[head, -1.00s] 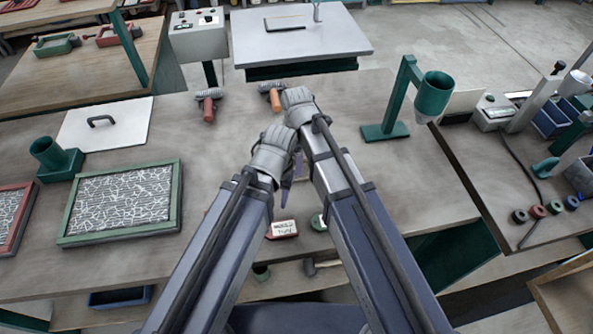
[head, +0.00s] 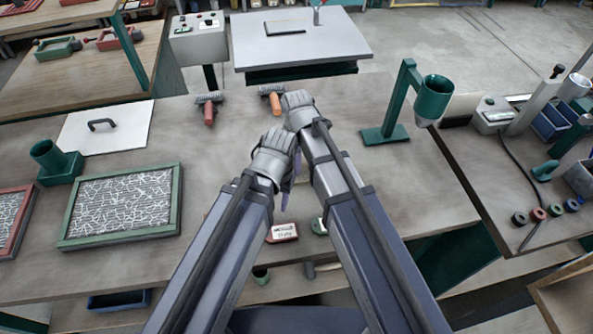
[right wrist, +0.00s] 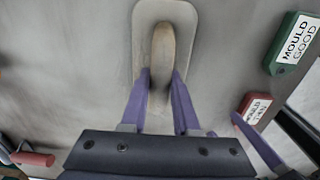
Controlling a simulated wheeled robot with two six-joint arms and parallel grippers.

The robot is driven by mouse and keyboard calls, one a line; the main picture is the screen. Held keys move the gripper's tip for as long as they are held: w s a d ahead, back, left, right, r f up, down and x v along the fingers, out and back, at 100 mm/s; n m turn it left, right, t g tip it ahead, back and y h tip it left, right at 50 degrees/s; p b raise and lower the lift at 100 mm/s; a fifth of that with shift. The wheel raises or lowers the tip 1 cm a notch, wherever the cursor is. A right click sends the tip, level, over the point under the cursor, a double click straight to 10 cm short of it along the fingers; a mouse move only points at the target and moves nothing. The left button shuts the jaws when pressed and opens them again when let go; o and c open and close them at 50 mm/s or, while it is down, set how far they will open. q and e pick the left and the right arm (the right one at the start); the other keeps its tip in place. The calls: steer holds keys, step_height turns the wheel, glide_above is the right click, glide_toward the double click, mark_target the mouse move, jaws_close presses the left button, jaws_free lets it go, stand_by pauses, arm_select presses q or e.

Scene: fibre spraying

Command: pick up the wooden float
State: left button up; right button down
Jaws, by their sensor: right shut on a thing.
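The wooden float (right wrist: 165,22) shows in the right wrist view as a pale rounded plate with a brown lengthwise handle. My right gripper (right wrist: 161,82) has its purple fingers shut on the handle, one on each side. In the head view my right gripper (head: 298,108) is seen mostly as its grey wrist, and the float is hidden behind the arms. My left gripper (head: 290,180) shows only a sliver of purple beside its wrist, close to the right arm. Its jaws are hidden.
Tagged blocks, red (head: 282,232) and green (head: 318,226), lie near the front edge. Two orange-handled rollers (head: 209,108) (head: 274,100) lie behind. A green-framed fibre panel (head: 120,205) is at left, a green cup stand (head: 388,132) at right. The bench between is clear.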

steer(key=shift+r, duration=0.1)
step_height(320, 180, up, 10)
steer(key=p, duration=1)
arm_select(q)
step_height(320, 180, up, 10)
